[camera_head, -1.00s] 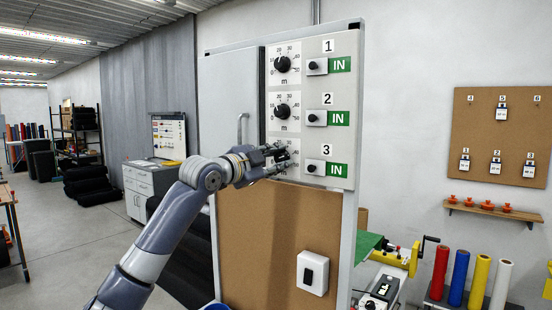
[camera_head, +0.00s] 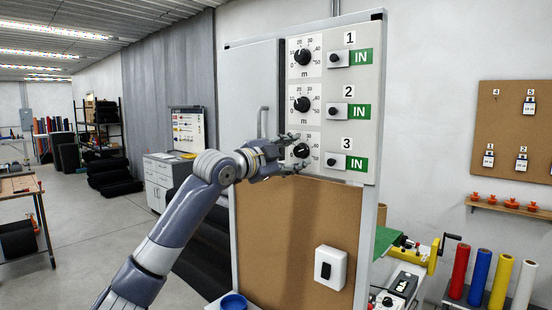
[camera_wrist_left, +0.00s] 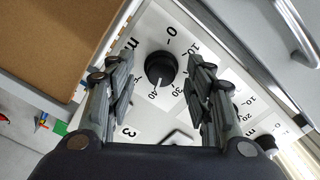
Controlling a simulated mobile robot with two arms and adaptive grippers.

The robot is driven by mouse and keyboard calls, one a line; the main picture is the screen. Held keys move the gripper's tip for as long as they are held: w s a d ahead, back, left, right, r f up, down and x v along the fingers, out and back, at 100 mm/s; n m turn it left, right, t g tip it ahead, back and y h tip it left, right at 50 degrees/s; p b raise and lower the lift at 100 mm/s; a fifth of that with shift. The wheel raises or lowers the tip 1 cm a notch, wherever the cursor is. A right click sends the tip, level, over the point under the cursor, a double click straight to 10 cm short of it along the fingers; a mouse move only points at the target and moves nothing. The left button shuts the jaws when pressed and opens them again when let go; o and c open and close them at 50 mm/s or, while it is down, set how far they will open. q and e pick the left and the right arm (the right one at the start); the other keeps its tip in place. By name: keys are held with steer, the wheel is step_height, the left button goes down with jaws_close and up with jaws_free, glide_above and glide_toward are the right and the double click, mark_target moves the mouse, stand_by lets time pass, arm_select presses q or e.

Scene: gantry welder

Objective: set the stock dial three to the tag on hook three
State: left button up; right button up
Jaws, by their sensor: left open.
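Stock dial three (camera_head: 301,150) is a black round knob on a white scale plate, lowest of three dials. In the left wrist view the knob (camera_wrist_left: 160,68) lies between my left gripper's fingers, with clear gaps on both sides. Its white pointer mark is near the 40. My left gripper (camera_head: 293,153) is open in front of dial three, fingers above and below it in the head view; the left wrist view shows its fingers (camera_wrist_left: 161,75) spread. The tag on hook three is outside the head view, past the right edge. My right gripper is not in view.
Dials one (camera_head: 303,57) and two (camera_head: 301,104) sit above. Small black knobs with green IN labels (camera_head: 357,163) stand to the right. A cabinet door handle (camera_head: 263,122) is left of the dials. The tag board (camera_head: 510,125) hangs on the right wall.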

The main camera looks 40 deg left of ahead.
arm_select(q)
steer(key=s, duration=1)
steer(key=shift+s+a, duration=0.2)
steer(key=shift+a, duration=0.2)
steer(key=shift+f, duration=0.1)
